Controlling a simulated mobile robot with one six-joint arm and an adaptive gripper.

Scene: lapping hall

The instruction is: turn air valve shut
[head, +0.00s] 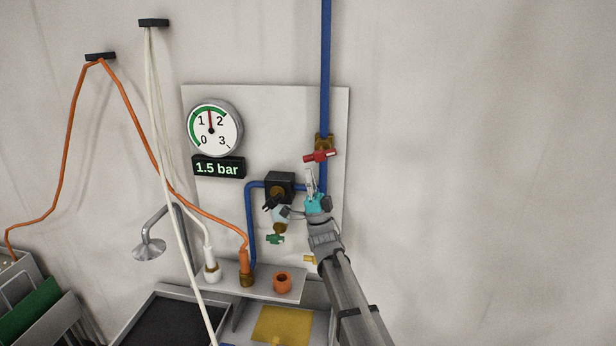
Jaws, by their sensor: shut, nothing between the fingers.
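The air valve shows as a brass body (324,142) on the vertical blue pipe (326,60), with a red lever handle (321,156). The handle lies roughly crosswise to the pipe, tilted slightly. My gripper (311,178) is shut and empty, pointing up, just below the handle. Whether its fingertips touch the handle cannot be told. The gauge (214,128) has its red needle between 1 and 2, and the display (218,167) below it reads 1.5 bar.
A black regulator (280,186) on blue pipe sits left of my gripper, with a small green handle (275,239) beneath. A shelf (262,289) holds hose fittings and an orange ring (283,282). Orange (128,129) and white hoses (170,170) hang at left. The wall at right is bare.

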